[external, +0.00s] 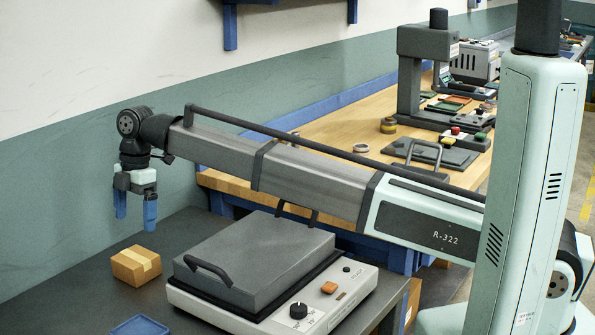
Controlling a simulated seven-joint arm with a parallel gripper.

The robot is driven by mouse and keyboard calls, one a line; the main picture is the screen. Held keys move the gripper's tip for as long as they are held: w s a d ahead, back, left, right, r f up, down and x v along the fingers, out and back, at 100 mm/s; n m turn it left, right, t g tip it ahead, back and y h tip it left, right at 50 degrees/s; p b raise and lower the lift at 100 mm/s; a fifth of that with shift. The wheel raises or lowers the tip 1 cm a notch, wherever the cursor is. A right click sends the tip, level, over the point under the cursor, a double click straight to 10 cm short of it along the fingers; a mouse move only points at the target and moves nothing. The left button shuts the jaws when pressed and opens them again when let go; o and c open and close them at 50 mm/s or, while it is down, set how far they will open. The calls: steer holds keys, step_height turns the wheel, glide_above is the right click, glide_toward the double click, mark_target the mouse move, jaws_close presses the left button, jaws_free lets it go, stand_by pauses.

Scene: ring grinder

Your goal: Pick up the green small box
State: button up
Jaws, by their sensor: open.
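My gripper (135,212), with two blue fingers pointing down, is open and empty, high over the dark table. A small brown cardboard box (132,268) with a pale tape strip sits on the table, below the gripper in the picture and apart from it. I see no small green box in this view.
A grey-lidded machine (262,255) with a handle, knob and orange switch stands right of the cardboard box. A blue tray (140,326) is cut off at the bottom edge. A wooden workbench (345,125) with tools and a press lies behind. Dark table left of the box is clear.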

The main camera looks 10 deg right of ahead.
steer(key=w+d+r+m, duration=0.2)
steer(key=w+d, duration=0.6)
steer(key=w, duration=0.1)
steer(key=w+d+r+m, duration=0.1)
steer(key=w+d+r, duration=0.1)
steer(key=w+d, duration=0.7)
steer(key=w+d+r+m+t+y, duration=0.1)
steer(key=w+d+r+m, duration=0.25)
steer(key=d, duration=0.85)
steer(key=w+d+r+m+t, duration=0.2)
steer(key=w+d, duration=0.2)
steer(key=d, duration=0.8)
steer(key=f+m, duration=0.2)
steer(key=m, duration=0.1)
steer(key=a+f+m, duration=0.1)
steer(key=f+m, duration=0.5)
steer(key=shift+w+a+f+t, duration=0.2)
steer(key=shift+w+f+t, duration=0.05)
steer(key=shift+t, duration=0.05)
steer(key=shift+a+x, duration=0.15)
steer(key=shift+x, duration=1.15)
steer(key=shift+a+x, duration=0.2)
steer(key=shift+x, duration=1.15)
steer(key=shift+w+r, duration=0.1)
steer(key=shift+r, duration=0.05)
steer(key=c, duration=1.3)
